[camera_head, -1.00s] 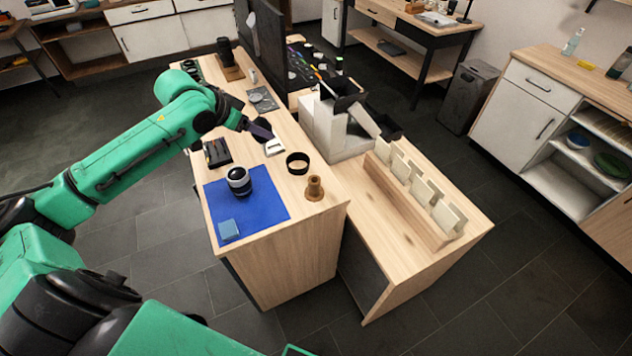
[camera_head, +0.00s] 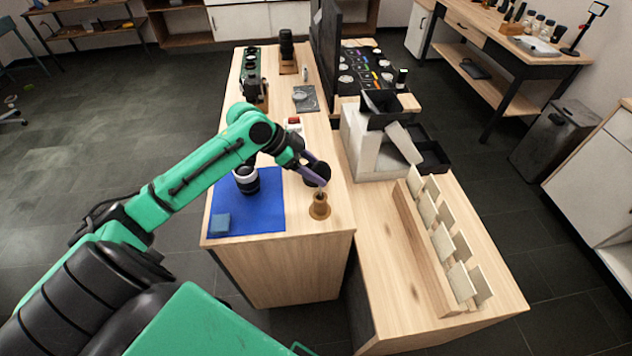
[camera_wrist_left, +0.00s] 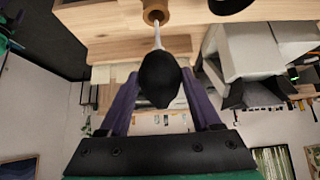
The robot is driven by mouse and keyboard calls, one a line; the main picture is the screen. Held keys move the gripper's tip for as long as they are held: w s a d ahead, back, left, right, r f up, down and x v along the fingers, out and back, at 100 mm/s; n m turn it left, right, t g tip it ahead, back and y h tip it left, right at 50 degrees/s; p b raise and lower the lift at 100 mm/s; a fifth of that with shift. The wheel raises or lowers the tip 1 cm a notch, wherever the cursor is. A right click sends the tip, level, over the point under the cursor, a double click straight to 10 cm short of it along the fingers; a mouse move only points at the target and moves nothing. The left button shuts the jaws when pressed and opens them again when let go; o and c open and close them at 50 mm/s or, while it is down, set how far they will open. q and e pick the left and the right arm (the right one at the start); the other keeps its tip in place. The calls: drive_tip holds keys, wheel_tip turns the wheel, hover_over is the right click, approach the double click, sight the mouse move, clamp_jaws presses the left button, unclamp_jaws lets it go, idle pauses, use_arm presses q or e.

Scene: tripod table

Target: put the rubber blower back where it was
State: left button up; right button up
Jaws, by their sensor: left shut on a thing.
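My left gripper (camera_head: 318,182) is shut on the rubber blower, a black bulb (camera_wrist_left: 160,78) with a thin pale nozzle (camera_wrist_left: 157,36). In the left wrist view the bulb sits between the two purple fingers. The nozzle points at the round wooden stand (camera_head: 319,208), which also shows in the left wrist view (camera_wrist_left: 154,13). The nozzle tip is at the stand's opening; I cannot tell whether it is inside. In the head view the bulb is partly hidden by the fingers. My right gripper is out of view.
A wooden rack with pale panels (camera_head: 436,250) stands at the right. The table's front edge is close.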

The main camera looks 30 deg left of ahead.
use_arm(q)
wheel_tip(320, 180, down, 5)
drive_tip(key=shift+f+p, duration=0.15)
drive_tip(key=shift+p, duration=0.3)
drive_tip(key=shift+a+f, duration=0.1)
drive_tip(key=shift+f, duration=0.2)
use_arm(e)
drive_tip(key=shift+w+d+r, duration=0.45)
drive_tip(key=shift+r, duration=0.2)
use_arm(q)
drive_tip(key=shift+f, duration=0.2)
drive_tip(key=shift+f, duration=0.2)
drive_tip(key=o, duration=0.6)
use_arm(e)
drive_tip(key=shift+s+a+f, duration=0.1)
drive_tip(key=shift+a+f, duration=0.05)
